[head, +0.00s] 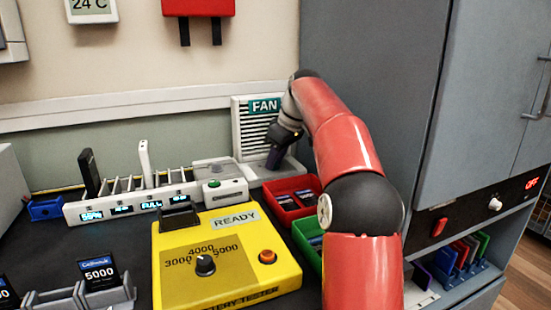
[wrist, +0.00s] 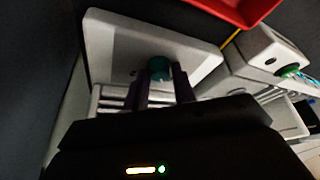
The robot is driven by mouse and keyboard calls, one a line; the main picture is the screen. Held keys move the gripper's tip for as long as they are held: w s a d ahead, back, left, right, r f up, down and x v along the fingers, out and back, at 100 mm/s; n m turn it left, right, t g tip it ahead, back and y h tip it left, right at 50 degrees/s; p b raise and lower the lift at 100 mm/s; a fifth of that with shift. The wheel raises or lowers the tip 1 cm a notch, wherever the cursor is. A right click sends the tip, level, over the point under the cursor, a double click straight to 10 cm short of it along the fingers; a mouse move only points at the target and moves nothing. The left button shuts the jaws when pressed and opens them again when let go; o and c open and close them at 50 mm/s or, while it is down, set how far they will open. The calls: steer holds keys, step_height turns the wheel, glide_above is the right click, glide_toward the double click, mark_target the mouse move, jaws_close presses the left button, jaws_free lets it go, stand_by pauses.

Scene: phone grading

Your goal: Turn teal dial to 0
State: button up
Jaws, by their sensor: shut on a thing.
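The teal dial (wrist: 160,66) shows in the wrist view, on the pale base of the fan unit (wrist: 110,40). My gripper (wrist: 161,80) has its two dark fingers closed on either side of the dial. In the head view, my gripper (head: 274,158) points down at the base of the white fan unit (head: 239,130), which carries a teal FAN label (head: 264,105). The dial is hidden there behind my gripper. I cannot read any dial marks or its setting.
A red bin (head: 283,211) and a green bin (head: 304,240) stand close below my arm. A white charging rack (head: 80,212) is left of the fan. A yellow battery tester (head: 180,280) stands in front. A grey cabinet (head: 375,70) rises at right.

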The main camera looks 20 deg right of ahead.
steer(key=shift+d+n+y, duration=0.1)
steer(key=shift+n+y, duration=0.2)
steer(key=shift+n, duration=0.7)
steer(key=shift+g, duration=0.4)
steer(key=o, duration=1)
